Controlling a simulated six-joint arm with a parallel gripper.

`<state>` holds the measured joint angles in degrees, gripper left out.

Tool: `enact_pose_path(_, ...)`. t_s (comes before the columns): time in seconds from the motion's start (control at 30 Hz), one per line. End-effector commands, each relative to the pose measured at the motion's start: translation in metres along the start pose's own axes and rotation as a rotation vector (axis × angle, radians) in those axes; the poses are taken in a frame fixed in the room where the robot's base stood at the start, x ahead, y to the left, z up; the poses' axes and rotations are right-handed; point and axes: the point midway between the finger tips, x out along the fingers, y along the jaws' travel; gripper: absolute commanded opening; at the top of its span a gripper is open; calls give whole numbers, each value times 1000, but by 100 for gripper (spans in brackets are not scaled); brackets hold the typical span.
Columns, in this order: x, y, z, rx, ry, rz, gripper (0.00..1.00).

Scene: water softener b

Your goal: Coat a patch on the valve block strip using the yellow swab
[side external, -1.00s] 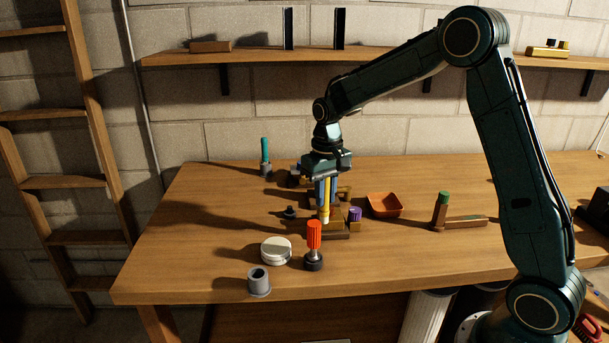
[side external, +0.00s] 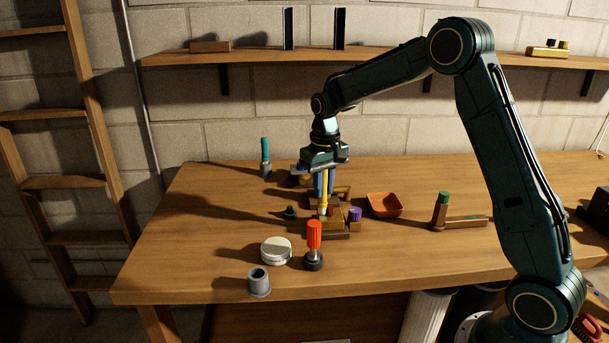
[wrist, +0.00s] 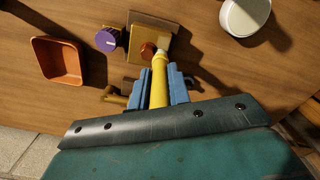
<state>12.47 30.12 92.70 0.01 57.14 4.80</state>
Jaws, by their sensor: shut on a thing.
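The yellow swab (wrist: 158,82) is clamped between the blue fingers of my gripper (wrist: 160,85). In the side view the swab (side external: 323,203) hangs about upright below my gripper (side external: 325,186), its pale tip pointing down. The brass valve block (side external: 337,227) lies under and beside the tip, with a purple knob (side external: 355,214) on its right. In the wrist view the pale tip is at the edge of the block (wrist: 150,32), close to a copper-coloured round patch (wrist: 148,50). I cannot tell whether the tip touches the block.
An orange tray (side external: 385,205) stands right of the block. A red-handled tool (side external: 314,238), a white round lid (side external: 276,250) and a grey cup (side external: 259,283) stand in front. A teal-handled tool (side external: 265,156) is behind left. A green-capped piece (side external: 443,204) lies at right.

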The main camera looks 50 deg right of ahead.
Motion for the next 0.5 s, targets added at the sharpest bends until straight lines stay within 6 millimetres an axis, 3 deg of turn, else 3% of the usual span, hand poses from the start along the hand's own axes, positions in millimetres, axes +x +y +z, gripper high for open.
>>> enact_pose_path(0.5,1,14,-26,0,0,0,0)
